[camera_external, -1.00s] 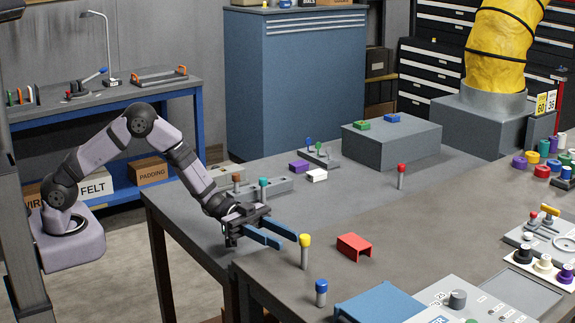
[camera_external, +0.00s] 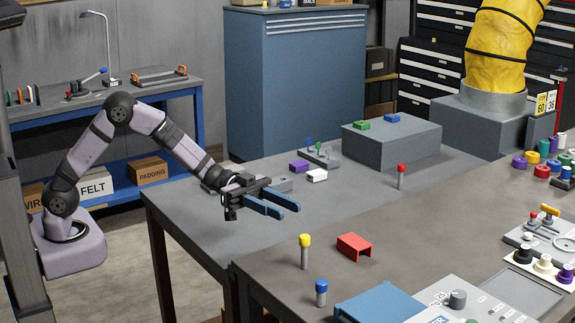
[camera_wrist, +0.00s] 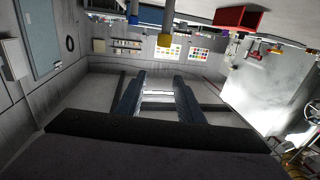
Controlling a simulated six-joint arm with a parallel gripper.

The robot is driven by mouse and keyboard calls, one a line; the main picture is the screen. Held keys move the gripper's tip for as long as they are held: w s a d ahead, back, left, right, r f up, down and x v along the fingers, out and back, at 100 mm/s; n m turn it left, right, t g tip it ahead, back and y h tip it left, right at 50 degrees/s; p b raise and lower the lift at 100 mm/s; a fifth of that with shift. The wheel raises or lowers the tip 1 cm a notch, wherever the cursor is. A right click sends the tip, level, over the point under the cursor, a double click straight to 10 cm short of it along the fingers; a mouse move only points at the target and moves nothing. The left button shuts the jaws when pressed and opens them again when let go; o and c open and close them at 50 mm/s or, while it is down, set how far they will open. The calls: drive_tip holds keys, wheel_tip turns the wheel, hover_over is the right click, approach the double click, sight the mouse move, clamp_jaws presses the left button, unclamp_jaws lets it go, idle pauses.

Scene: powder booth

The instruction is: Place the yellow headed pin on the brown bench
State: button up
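The yellow-headed pin (camera_external: 304,252) stands upright on the brownish bench (camera_external: 270,270), near its front left corner. My gripper (camera_external: 289,212) has two blue fingers spread apart with nothing between them. In the external view it appears above and slightly left of the pin, apart from it. In the wrist view my gripper (camera_wrist: 159,78) also shows open and empty. The yellow head (camera_wrist: 164,40) appears there upside down beyond the fingertips.
A blue-headed pin (camera_external: 321,292) stands close by, and a red channel piece (camera_external: 354,246) lies to the right. A red-headed pin (camera_external: 401,176) stands farther back. Purple (camera_external: 299,166) and white (camera_external: 317,175) blocks lie behind my gripper. The middle of the bench is clear.

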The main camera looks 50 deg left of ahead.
approach(302, 248)
drive_tip(key=shift+w+d+f, duration=0.1)
drive_tip(key=shift+w+d, duration=0.15)
drive_tip(key=shift+d, duration=0.3)
drive_tip(key=shift+w+d+f, duration=0.1)
drive_tip(key=shift+w+d, duration=0.2)
drive_tip(key=shift+d, duration=0.3)
drive_tip(key=shift+d+f+p, duration=0.2)
drive_tip(key=shift+d+p, duration=0.05)
drive_tip(key=shift+p, duration=0.15)
drive_tip(key=shift+w+d+p, duration=0.2)
drive_tip(key=shift+d+p, duration=0.05)
drive_tip(key=shift+d, duration=0.9)
drive_tip(key=shift+w+d+p, duration=0.2)
drive_tip(key=shift+d, duration=0.95)
drive_tip(key=shift+w+d+p, duration=0.25)
drive_tip(key=shift+d, duration=0.9)
clamp_jaws()
